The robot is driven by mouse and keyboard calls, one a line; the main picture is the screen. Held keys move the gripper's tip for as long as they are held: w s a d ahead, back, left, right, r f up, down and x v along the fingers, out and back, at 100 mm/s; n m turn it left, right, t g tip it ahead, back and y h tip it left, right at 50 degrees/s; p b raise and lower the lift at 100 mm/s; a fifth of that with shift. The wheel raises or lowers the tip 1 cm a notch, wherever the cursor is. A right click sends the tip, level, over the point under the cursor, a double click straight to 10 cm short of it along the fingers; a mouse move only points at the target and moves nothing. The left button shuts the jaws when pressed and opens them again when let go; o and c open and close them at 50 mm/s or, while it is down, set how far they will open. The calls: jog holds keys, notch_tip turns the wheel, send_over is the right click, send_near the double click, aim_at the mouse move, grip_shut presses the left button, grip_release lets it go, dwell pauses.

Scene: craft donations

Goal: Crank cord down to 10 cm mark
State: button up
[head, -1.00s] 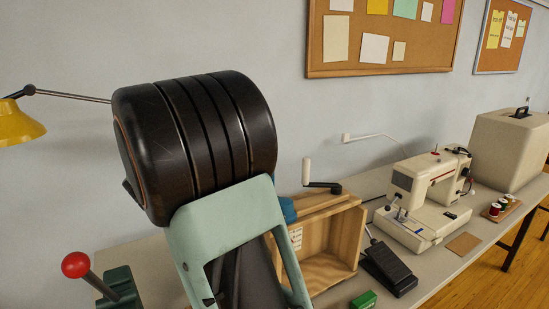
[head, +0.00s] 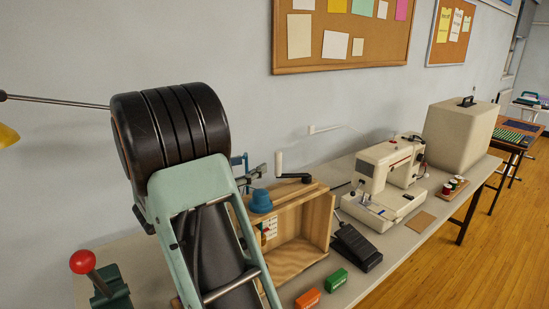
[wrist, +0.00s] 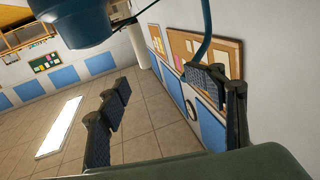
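A wooden box (head: 318,222), open at the front, stands on the table in the head view. A crank (head: 294,178) with a black arm and an upright white handle sits on its top. A blue rounded part (head: 261,202) is at its left end, beside a small white label (head: 270,229) whose marks are too small to read. I cannot make out the cord or a 10 cm mark. My gripper (wrist: 160,98) shows in the wrist view with its black-padded fingers wide apart and nothing between them. In the head view my arm hides it.
A sewing machine (head: 383,182), its black pedal (head: 355,247) and a beige case (head: 459,138) stand to the right. Green (head: 335,279) and orange (head: 307,299) blocks lie in front. A red-knobbed lever (head: 84,262) is at left. A blue rounded thing (wrist: 72,20) is close to the wrist camera.

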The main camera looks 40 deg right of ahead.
aim_at(276, 161)
jog(key=o, duration=0.5)
jog(key=shift+m+g, duration=0.3)
jog(key=shift+g, duration=0.5)
jog(key=d, duration=0.3)
jog(key=s+d, duration=0.1)
jog(key=d, duration=0.2)
jog(key=d+f, duration=0.1)
jog(key=d, duration=0.2)
jog(key=shift+s+d+f, duration=0.1)
jog(key=shift+s+d, duration=0.05)
jog(key=shift+d, duration=0.2)
jog(key=shift+s+d+r, duration=0.1)
jog(key=shift+s+d, duration=0.2)
jog(key=shift+d, duration=0.2)
jog(key=shift+s+d+r, duration=0.1)
jog(key=shift+s+d, duration=0.15)
jog(key=shift+d, duration=0.2)
jog(key=c, duration=0.5)
jog(key=shift+w+a, duration=0.25)
jog(key=shift+w, duration=0.15)
jog(key=shift+c, duration=0.2)
jog(key=shift+w+a+r, duration=0.1)
jog(key=shift+w+a, duration=0.05)
grip_shut()
